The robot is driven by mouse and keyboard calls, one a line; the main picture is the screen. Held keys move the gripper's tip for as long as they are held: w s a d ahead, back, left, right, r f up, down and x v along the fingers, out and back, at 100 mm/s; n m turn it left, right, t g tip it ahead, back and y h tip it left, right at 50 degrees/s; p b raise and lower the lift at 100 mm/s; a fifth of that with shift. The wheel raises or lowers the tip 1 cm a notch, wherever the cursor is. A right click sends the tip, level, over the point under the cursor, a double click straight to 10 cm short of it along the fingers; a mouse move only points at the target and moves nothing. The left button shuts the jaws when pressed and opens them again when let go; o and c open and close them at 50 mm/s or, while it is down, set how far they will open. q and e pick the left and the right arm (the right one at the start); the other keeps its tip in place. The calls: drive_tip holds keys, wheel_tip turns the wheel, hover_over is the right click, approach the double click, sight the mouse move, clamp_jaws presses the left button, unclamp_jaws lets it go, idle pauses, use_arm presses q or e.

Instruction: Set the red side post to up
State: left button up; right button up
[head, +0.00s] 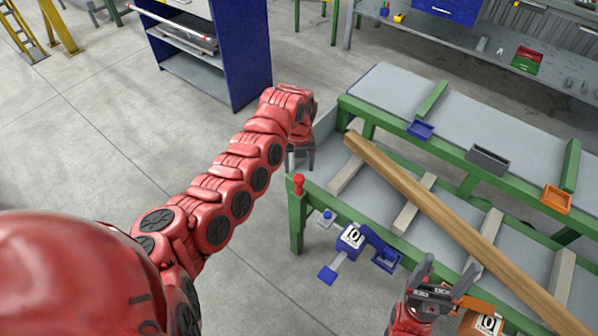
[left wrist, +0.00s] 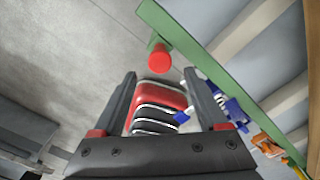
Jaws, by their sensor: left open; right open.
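The red side post (head: 299,185) is a short red peg with a rounded cap at the near left corner of the green table frame (head: 297,222). In the left wrist view the red post (left wrist: 160,58) shows end-on beside the green rail, just beyond the gap between the fingertips. My left gripper (head: 301,166) is open and empty, just above and behind the post in the head view. No contact with the post shows. My right gripper (head: 447,284) is open near the front edge of the table, far to the right of the post.
A long wooden beam (head: 440,215) lies slanting across pale crossbars on the table. A blue stop unit (head: 351,237) with a 10 label hangs at the front edge, right of the post. An orange unit (head: 470,324) is by my right gripper.

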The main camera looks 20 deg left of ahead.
sight(299, 177)
use_arm(q)
drive_tip(key=shift+f, duration=2.4)
drive_tip(key=shift+c, duration=0.3)
clamp_jaws()
